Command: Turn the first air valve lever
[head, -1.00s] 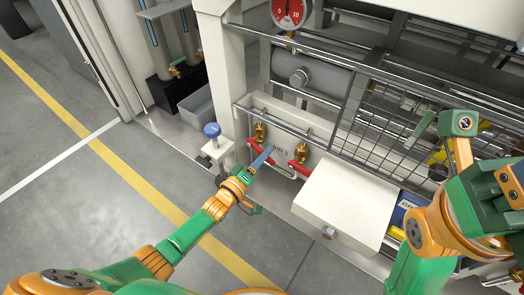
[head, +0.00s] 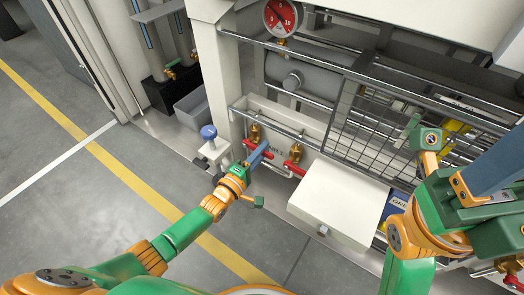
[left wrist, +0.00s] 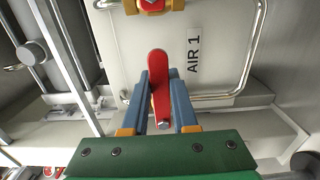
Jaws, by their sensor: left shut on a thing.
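The first air valve has a brass body (head: 255,133) and a red lever (head: 249,145), at the left of a pale panel marked AIR 1. My left gripper (head: 260,155) is at this lever. In the left wrist view the red lever (left wrist: 157,75) stands between the two blue fingers of my left gripper (left wrist: 160,95), which are shut on it. The valve's fitting (left wrist: 150,5) is cut off at the top edge. My right gripper (head: 498,165) is raised at the right side, away from the valves; its fingertips are not clear.
A second brass valve with a red lever (head: 295,168) sits just right. A pale box (head: 340,200) juts out below it. A blue knob (head: 208,132) stands on a post at left. A wire mesh guard (head: 375,130) and rails lie right and above.

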